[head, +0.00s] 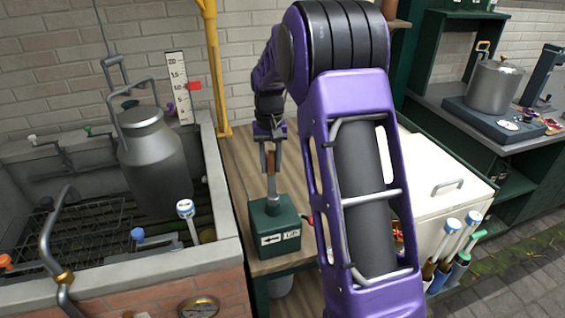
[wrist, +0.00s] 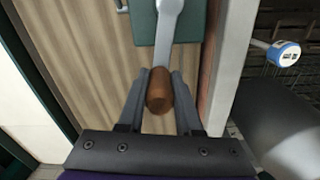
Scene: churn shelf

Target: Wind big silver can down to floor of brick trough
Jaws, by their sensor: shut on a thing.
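The big silver can (head: 158,165) hangs upright by its bail from a hook and line inside the brick trough (head: 225,235). Its base is low in the trough; I cannot tell whether it touches the floor. Part of its grey side shows in the wrist view (wrist: 275,125). A green winch box (head: 273,228) stands on the wooden bench right of the trough, with a metal lever (wrist: 168,35) ending in a brown wooden grip (wrist: 160,90). My gripper (wrist: 158,78) is shut on this grip, one finger on each side. In the head view the lever stands roughly upright.
A white scale board (head: 177,75) with a red pointer (head: 194,86) stands behind the can. A wire rack (head: 85,240) lies in the trough's left part. A white chest (head: 440,180) stands right of the bench.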

